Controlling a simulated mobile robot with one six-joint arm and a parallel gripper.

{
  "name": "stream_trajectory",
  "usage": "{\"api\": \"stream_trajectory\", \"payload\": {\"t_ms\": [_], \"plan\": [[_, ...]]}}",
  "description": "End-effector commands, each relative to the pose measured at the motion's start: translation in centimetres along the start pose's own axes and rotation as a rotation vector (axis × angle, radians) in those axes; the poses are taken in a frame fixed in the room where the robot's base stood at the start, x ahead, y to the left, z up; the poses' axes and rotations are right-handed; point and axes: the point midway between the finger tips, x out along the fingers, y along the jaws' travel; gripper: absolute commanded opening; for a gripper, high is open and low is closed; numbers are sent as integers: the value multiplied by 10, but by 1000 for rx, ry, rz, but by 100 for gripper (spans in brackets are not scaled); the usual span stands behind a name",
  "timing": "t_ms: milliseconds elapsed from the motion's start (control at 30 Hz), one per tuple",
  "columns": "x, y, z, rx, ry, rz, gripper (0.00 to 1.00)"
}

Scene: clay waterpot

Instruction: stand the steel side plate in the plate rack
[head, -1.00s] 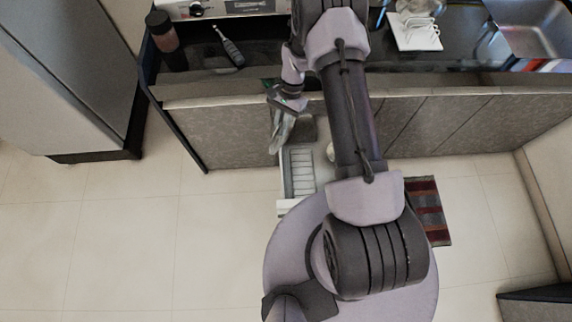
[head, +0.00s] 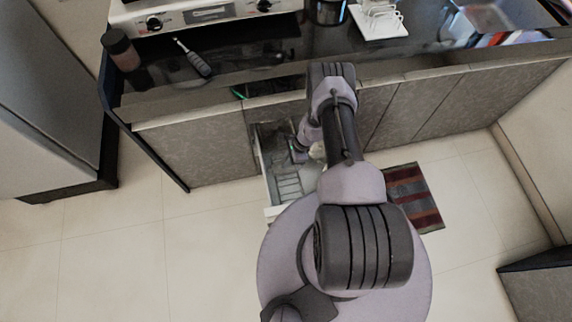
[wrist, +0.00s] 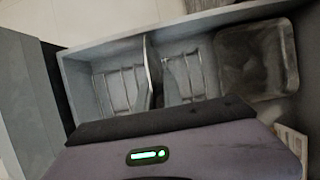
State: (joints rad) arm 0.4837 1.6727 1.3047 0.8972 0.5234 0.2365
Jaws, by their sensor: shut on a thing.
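The steel side plate (wrist: 152,72) shows nearly edge-on in the wrist view, upright among the wires of a rack (wrist: 118,88) inside an open drawer. I take this wire rack for the plate rack. It also shows in the head view (head: 289,186). My gripper (head: 300,154) is down in the drawer and shut on the plate. I cannot tell whether the plate's lower edge touches the rack floor.
The drawer's wall (wrist: 82,92) surrounds the rack closely. A grey rectangular pan (wrist: 258,60) lies at the drawer's other end. A striped mat (head: 413,198) lies on the floor.

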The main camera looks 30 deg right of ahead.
Motion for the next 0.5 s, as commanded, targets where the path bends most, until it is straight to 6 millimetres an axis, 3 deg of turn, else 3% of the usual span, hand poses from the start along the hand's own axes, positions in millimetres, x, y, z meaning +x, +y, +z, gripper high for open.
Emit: {"api": "stream_trajectory", "payload": {"t_ms": [333, 400, 467, 500], "plan": [[6, -1, -2, -1, 0, -1, 0], [6, -1, -2, -1, 0, 0, 21], [5, -1, -2, -1, 0, 0, 33], [5, -1, -2, -1, 0, 0, 33]]}}
